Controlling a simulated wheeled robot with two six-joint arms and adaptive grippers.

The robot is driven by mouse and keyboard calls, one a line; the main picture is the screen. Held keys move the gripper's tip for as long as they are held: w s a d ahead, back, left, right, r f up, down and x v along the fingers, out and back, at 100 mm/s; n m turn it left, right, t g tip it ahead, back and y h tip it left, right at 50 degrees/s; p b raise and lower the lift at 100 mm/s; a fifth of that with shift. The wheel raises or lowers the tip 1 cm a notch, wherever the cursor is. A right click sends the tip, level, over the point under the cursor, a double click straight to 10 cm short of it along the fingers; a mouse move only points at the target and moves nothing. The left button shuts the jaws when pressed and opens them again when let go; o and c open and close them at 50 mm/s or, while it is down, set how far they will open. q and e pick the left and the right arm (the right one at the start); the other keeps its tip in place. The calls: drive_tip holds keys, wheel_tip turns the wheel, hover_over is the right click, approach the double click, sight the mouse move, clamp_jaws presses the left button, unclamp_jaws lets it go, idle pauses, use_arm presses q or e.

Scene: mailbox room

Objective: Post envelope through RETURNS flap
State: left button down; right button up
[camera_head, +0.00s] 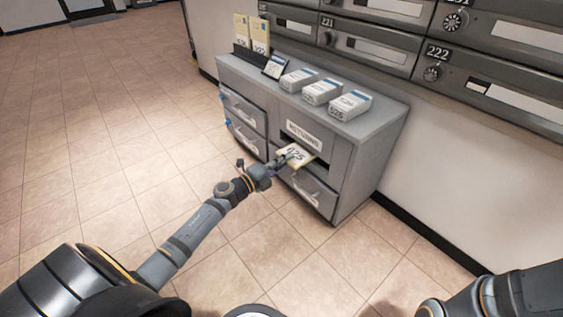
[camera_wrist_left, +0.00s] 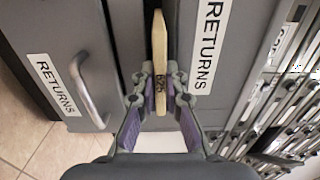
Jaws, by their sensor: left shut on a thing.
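The cream envelope (camera_head: 296,153) with a printed number is in the grip of my left gripper (camera_head: 279,164), in front of the grey cabinet. The RETURNS label (camera_head: 304,136) is just above a dark slot (camera_head: 319,161), and the envelope's far end is at this slot. In the left wrist view, my left gripper (camera_wrist_left: 160,96) is shut on the near end of the envelope (camera_wrist_left: 159,45), seen edge-on and lined up along the dark gap beside the RETURNS label (camera_wrist_left: 210,45). How far its far end is inside I cannot tell. My right gripper is not in view.
Below the slot is a RETURNS drawer with a handle (camera_wrist_left: 90,90). On the cabinet top (camera_head: 375,118) are several white boxes (camera_head: 322,92) and upright yellow envelopes (camera_head: 260,36). Grey mailboxes (camera_head: 370,50) line the wall. The tiled floor (camera_head: 120,120) at left is clear.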

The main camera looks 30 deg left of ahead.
sight(297, 152)
use_arm(q)
drive_tip(key=shift+p+x, duration=0.35)
drive_tip(key=shift+x, duration=2.45)
drive_tip(key=c, duration=1.3)
unclamp_jaws()
drive_tip(key=shift+f, duration=0.1)
drive_tip(key=shift+c, duration=0.2)
drive_tip(key=shift+s, duration=0.15)
drive_tip(key=shift+p+v, duration=0.4)
drive_tip(key=shift+v, duration=1.9)
drive_tip(key=b+v, duration=0.1)
drive_tip(key=v, duration=0.3)
drive_tip(key=shift+s+a, duration=0.1)
drive_tip(key=shift+a, duration=0.05)
drive_tip(key=shift+c, duration=0.2)
